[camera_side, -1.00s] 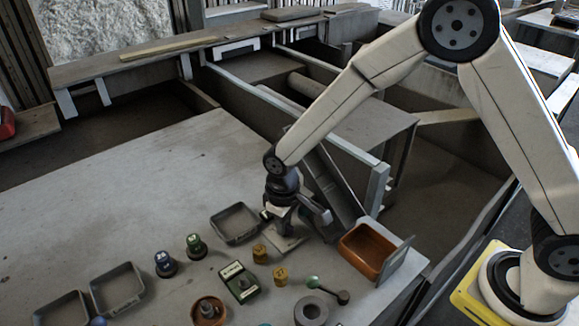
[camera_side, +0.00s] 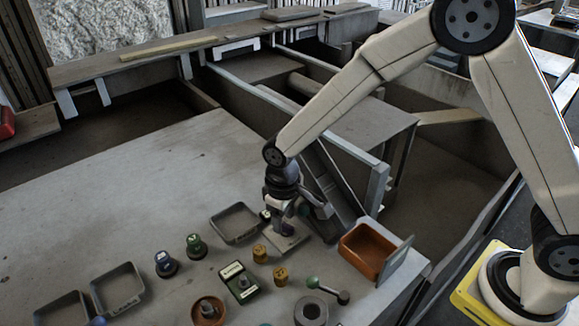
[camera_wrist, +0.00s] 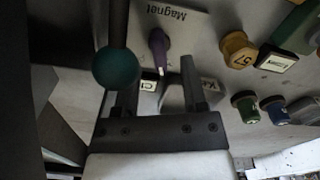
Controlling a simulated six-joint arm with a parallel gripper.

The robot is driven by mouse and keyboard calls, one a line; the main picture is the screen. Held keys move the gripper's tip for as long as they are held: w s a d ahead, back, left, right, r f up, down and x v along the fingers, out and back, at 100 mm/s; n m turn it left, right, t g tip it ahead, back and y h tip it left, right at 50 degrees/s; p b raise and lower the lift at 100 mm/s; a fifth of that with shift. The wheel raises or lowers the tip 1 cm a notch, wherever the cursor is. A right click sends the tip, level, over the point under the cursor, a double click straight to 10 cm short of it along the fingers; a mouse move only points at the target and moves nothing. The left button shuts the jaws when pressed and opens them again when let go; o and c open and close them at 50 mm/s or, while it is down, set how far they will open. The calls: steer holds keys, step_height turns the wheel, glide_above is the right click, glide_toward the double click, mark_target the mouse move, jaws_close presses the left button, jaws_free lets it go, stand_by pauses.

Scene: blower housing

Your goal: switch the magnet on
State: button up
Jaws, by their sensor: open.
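The magnet's pale plate, lettered "Magnet" (camera_wrist: 180,14), lies on the table in the wrist view. A purple switch handle (camera_wrist: 158,46) with a white tip stands on it. Small white labels (camera_wrist: 148,85) lie near the tip; I cannot tell which setting it points at. My gripper (camera_wrist: 161,78) is open, its two dark fingers on either side of the tip area, with the purple handle just beyond. I cannot tell whether they touch it. In the side view my gripper (camera_side: 284,218) points down over the magnet plate (camera_side: 288,243) and hides part of it.
A teal ball on a dark rod (camera_wrist: 116,68) is close by the left finger in the wrist view. In the side view, yellow knobs (camera_side: 280,275), a grey tray (camera_side: 235,222) and an orange bin (camera_side: 367,249) surround the plate.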

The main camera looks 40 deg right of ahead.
mark_target(284, 223)
steer(key=shift+r, duration=3)
steer(key=shift+w+a, duration=0.1)
steer(key=shift+w, duration=0.2)
steer(key=shift+f, duration=0.1)
steer(key=shift+f, duration=3.85)
jaws_close()
